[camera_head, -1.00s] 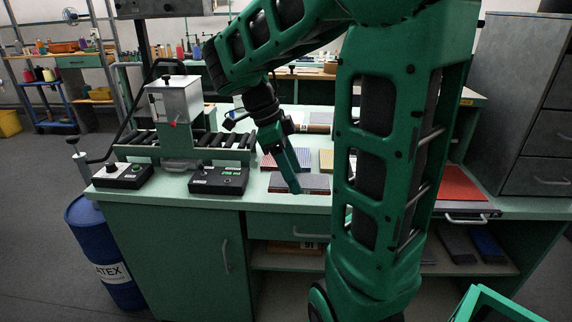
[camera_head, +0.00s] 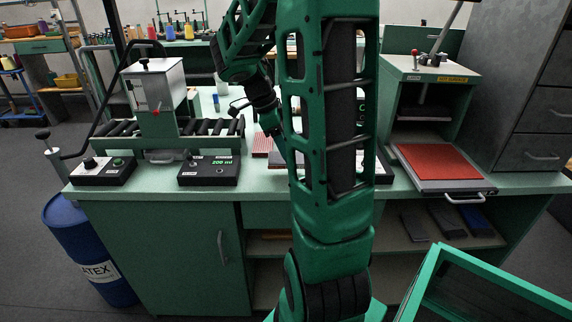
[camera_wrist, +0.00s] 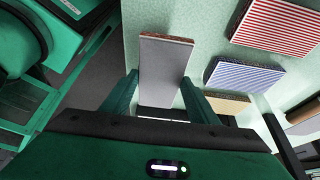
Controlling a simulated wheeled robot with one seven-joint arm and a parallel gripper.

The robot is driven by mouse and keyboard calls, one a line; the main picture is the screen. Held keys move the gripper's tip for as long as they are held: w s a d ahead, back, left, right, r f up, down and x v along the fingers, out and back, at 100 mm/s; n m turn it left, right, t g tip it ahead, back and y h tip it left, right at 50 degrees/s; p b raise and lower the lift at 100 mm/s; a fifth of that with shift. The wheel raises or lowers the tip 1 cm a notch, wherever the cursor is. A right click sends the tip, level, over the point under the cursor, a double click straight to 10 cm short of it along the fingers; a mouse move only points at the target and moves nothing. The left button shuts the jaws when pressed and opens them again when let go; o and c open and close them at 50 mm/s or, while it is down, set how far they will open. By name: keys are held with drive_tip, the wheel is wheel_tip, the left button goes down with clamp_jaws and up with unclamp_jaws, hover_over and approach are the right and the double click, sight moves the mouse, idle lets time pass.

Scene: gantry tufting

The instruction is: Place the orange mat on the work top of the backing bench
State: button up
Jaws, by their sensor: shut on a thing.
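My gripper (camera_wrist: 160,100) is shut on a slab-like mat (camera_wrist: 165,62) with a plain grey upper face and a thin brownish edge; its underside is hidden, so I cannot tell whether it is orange. In the head view, my gripper (camera_head: 288,160) points down near the front of the green bench top (camera_head: 215,178), and my arm hides most of the held mat. A flat orange-red sheet (camera_head: 438,160) lies on the pulled-out tray of a press at the right; I cannot tell if it is a mat.
Red-striped (camera_wrist: 275,25) and blue-striped (camera_wrist: 243,77) mats lie right of the held one. A roller unit (camera_head: 155,100) and two control boxes (camera_head: 208,170) stand on the left of the bench. A blue latex drum (camera_head: 90,250) and a green open frame (camera_head: 490,285) flank it.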

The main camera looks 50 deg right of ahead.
drive_tip(key=shift+w+d+f, duration=0.1)
drive_tip(key=shift+d+f, duration=0.3)
drive_tip(key=shift+d, duration=0.3)
drive_tip(key=shift+f, duration=2)
drive_tip(key=o, duration=1.1)
drive_tip(key=shift+o, duration=0.2)
